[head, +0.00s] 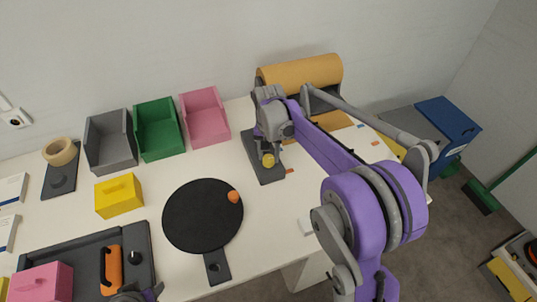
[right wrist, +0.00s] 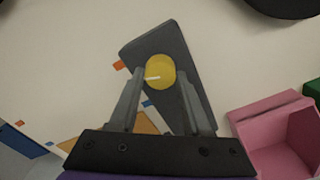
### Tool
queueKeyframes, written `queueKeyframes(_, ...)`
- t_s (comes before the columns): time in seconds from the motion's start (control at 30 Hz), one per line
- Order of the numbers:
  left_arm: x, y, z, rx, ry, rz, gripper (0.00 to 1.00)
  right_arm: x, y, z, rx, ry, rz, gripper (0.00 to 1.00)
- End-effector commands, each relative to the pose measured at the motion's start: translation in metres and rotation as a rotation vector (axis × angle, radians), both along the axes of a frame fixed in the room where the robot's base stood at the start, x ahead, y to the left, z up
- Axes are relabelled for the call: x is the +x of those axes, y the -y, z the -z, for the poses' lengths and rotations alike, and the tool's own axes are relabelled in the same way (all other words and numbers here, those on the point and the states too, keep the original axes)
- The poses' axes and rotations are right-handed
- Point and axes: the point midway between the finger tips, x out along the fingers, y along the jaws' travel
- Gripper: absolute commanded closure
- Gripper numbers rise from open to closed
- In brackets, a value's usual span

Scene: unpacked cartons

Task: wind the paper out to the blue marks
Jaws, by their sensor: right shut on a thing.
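A large roll of brown paper (head: 300,72) sits at the back of the white table, partly behind my right arm. A short stretch of brown paper (head: 335,121) lies in front of it; it shows in the right wrist view (right wrist: 143,122). A dark grey winder base (head: 265,172) carries a yellow knob (head: 268,160). My right gripper (right wrist: 157,78) is shut on this yellow knob, a finger on each side. A small blue mark (right wrist: 148,103) shows beside the base in the right wrist view. Part of my left gripper (head: 138,293) shows at the bottom edge; its fingers are unclear.
Grey (head: 110,143), green (head: 160,130) and pink (head: 206,118) bins stand along the wall. A yellow block (head: 119,196) and a round black board (head: 200,215) with an orange knob lie in front. A tape roll (head: 60,151) is at the left. Orange marks (head: 375,143) dot the table.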

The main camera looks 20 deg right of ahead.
Motion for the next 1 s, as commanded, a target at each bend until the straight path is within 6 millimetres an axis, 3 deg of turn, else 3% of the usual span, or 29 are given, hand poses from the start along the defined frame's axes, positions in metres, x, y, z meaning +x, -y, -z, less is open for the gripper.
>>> queueKeyframes(0.4,-0.0002,0.0000,0.0013,0.000,-0.001,0.000,0.50,-0.0001,0.0009,-0.0007,-0.001,0.001,0.190,1.00)
queueKeyframes(0.97,-0.0003,0.0000,0.0015,0.000,-0.001,0.000,0.50,0.0000,0.0009,-0.0008,0.000,0.002,0.215,1.00)
queueKeyframes(1.0,-0.0003,0.0000,0.0015,0.000,-0.001,0.000,0.50,0.0000,0.0009,-0.0008,0.000,0.001,0.215,0.45)
